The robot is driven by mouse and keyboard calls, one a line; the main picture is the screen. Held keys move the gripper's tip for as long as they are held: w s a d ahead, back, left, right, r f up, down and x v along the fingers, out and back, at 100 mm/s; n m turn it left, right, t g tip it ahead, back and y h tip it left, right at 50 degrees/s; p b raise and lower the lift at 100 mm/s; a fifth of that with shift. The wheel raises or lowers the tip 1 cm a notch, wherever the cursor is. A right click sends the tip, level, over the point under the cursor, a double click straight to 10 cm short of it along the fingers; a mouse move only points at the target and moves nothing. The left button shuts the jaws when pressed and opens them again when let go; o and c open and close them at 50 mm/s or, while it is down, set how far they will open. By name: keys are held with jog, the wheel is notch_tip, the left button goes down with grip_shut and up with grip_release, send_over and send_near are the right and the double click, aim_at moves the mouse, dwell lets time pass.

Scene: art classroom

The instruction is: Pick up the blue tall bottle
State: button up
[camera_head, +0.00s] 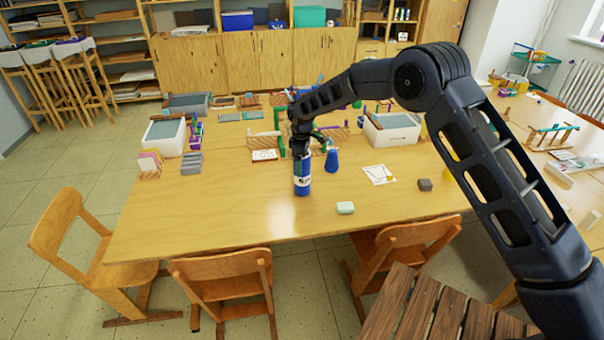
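A tall blue bottle with a white label (302,181) stands upright on the wooden table near its front edge. My gripper (301,150) points down right over the bottle's top. The fingers and the bottle's upper end overlap in this view, so I cannot tell whether they are closed on it. A shorter blue object (332,160), wide at the base and narrower at the top, stands just right of the bottle, a small gap apart.
The wooden table (240,215) has a clear front left area. A pale green block (345,208), a dark grey block (425,185) and a white card (379,174) lie right of the bottle. Bins (165,136) stand behind. Chairs (222,285) line the front edge.

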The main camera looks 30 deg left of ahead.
grip_shut()
jog(key=shift+r, duration=0.2)
